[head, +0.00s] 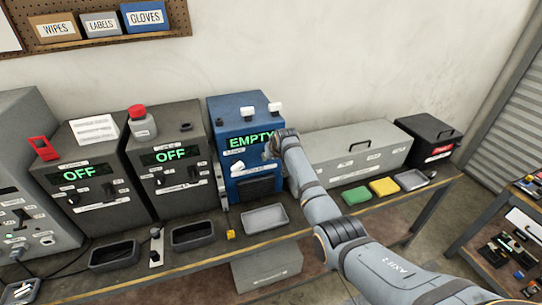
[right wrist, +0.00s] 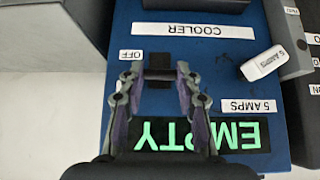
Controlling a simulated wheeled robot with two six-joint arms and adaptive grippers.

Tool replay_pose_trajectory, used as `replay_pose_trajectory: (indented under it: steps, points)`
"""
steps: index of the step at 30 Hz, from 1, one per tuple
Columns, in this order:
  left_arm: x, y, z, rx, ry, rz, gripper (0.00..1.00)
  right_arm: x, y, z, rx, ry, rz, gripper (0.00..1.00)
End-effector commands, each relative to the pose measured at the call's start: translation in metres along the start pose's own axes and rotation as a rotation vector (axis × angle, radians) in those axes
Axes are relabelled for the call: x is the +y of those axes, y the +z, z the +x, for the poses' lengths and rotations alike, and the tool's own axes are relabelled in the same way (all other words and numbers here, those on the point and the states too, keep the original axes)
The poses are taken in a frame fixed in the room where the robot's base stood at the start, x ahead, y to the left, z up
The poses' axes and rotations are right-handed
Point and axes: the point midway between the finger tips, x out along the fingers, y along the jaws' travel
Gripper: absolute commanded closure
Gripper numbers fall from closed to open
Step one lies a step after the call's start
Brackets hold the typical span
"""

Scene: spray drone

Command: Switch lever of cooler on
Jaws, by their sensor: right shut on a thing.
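The blue cooler (head: 228,112) stands on the bench in the middle of the head view, its green display (head: 250,140) reading EMPTY. In the right wrist view its front panel (right wrist: 208,65) appears upside down, with a COOLER label (right wrist: 193,30) and an OFF label (right wrist: 131,55). My right gripper (head: 272,148) is at the right of the cooler's front. In the right wrist view my right gripper (right wrist: 155,74) is shut on the dark lever (right wrist: 158,75), beside the OFF label. The lever is hidden in the head view. My left gripper is not in view.
Two dark units, one of them (head: 165,153), stand left of the cooler with displays reading OFF. A white-tipped part (right wrist: 262,63) sticks out beside the lever. A long grey box (head: 345,150) stands to the right. Metal trays (head: 265,219) and sponges (head: 355,195) lie in front.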

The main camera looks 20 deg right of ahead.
Motion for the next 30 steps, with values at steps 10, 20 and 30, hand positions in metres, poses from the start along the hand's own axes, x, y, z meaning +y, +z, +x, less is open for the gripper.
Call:
replay_pose_trajectory:
  steps: [10, 20, 30]
  points:
    - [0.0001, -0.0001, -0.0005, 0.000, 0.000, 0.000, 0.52, -0.0001, 0.0000, 0.0000, -0.006, 0.000, 0.000, 0.98]
    - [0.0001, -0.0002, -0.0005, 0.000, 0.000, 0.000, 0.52, 0.0000, -0.0002, -0.0001, -0.005, 0.000, 0.000, 0.43]
    - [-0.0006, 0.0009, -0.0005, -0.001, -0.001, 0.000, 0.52, 0.0003, -0.0014, -0.0095, -0.002, 0.000, 0.000, 0.43]
